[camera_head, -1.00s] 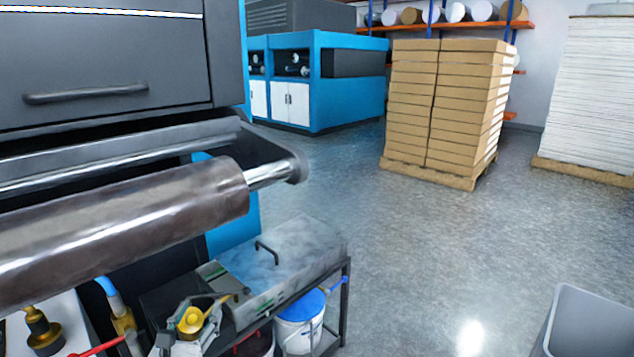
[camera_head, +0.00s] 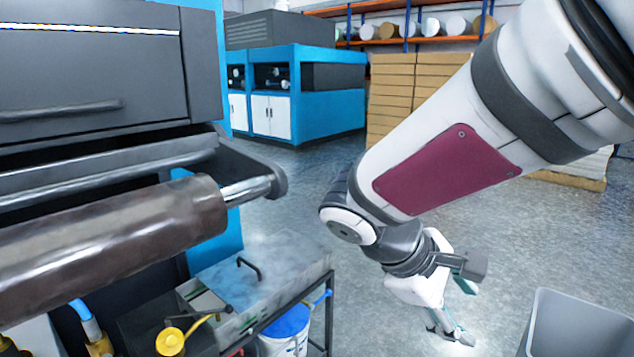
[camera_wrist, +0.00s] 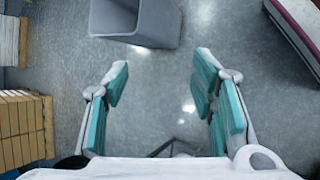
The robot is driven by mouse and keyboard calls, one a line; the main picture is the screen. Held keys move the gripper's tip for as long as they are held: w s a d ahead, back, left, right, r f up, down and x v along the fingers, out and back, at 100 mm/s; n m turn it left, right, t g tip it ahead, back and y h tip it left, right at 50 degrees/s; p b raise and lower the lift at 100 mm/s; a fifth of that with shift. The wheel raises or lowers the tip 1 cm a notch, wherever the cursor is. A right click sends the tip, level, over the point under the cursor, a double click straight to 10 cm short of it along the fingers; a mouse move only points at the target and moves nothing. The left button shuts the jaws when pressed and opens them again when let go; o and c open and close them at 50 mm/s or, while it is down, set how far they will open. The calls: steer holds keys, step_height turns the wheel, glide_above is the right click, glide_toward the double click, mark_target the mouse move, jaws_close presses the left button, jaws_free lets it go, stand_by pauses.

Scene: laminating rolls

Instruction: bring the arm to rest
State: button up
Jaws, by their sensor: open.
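My arm crosses the right half of the head view, coming from the upper right and bending down at the elbow. My gripper (camera_head: 452,335) hangs low over the floor, left of the grey bin. In the wrist view my gripper (camera_wrist: 162,95) is open, its teal-padded fingers wide apart. Only bare grey floor shows between the fingers, and nothing is held.
A grey bin (camera_head: 575,325) stands at the lower right; it also shows in the wrist view (camera_wrist: 150,22). A large roller (camera_head: 110,235) juts from the machine at left. A metal cart (camera_head: 265,275) stands below it. Stacked boxes (camera_head: 390,95) are behind my arm.

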steer(key=s+r+m+g+y, duration=0.1)
steer(key=s+m+y, duration=0.8)
steer(key=s, duration=1.4)
step_height(320, 180, up, 31)
steer(key=t+p, duration=0.3)
steer(key=p, duration=2.6)
steer(key=shift+a+r+m+t+h+p, duration=0.2)
steer(key=shift+a+m+t+h+p, duration=0.15)
steer(key=shift+m+t+h+p, duration=0.05)
steer(key=shift+w, duration=0.15)
